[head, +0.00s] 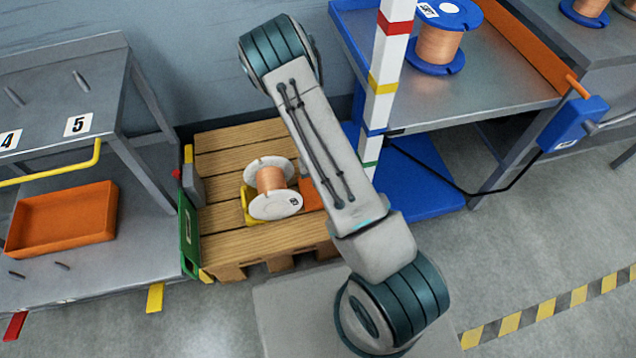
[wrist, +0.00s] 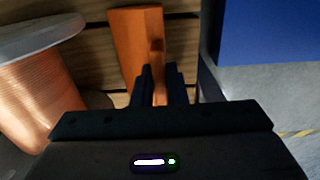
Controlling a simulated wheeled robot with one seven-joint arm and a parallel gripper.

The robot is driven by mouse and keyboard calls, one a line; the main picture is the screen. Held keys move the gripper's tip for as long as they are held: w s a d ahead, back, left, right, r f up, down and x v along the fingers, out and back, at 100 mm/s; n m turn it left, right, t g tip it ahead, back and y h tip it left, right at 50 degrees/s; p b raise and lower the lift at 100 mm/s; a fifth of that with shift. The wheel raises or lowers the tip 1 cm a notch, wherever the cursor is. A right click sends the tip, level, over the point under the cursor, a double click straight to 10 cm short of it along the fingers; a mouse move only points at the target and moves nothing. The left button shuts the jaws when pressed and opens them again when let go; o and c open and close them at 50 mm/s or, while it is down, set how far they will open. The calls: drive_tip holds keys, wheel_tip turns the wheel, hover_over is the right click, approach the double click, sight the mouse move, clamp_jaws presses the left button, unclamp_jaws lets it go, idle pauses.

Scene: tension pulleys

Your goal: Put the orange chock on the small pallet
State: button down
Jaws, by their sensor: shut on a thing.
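The orange chock (head: 311,194) shows in the head view beside the right of the white-flanged spool, partly covered by my arm. In the wrist view the orange chock (wrist: 132,40) runs forward from between the fingers of my gripper (wrist: 158,85), which is shut on it. The small wooden pallet (head: 240,150) is below it; its planks also show in the wrist view (wrist: 180,50). I cannot tell whether the chock touches the planks. My gripper is hidden behind my arm in the head view.
The copper spool (head: 270,180) lies on the pallet with a yellow chock (head: 247,205) at its left; it is close left of my gripper in the wrist view (wrist: 35,90). A blue base (head: 410,175) and striped post (head: 385,80) stand right of the pallet. A green part (head: 188,235) edges its left.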

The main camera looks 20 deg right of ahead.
drive_tip(key=shift+f, duration=0.35)
drive_tip(key=c, duration=1.5)
unclamp_jaws()
drive_tip(key=shift+f, duration=0.1)
drive_tip(key=shift+o, duration=0.2)
drive_tip(key=s+a+r+n+y+p, duration=0.1)
drive_tip(key=a+r+n+p, duration=0.3)
drive_tip(key=r, duration=0.8)
drive_tip(key=s+r+n+y+p, duration=0.15)
drive_tip(key=r+n, duration=0.35)
drive_tip(key=r, duration=0.7)
drive_tip(key=s+d+r+n+t+h, duration=0.1)
drive_tip(key=s+d+r+n+h, duration=0.1)
drive_tip(key=s+r+n, duration=1.6)
drive_tip(key=d+r+n+p, duration=0.1)
drive_tip(key=r+n, duration=0.1)
drive_tip(key=n, duration=0.7)
drive_tip(key=shift+d, duration=0.35)
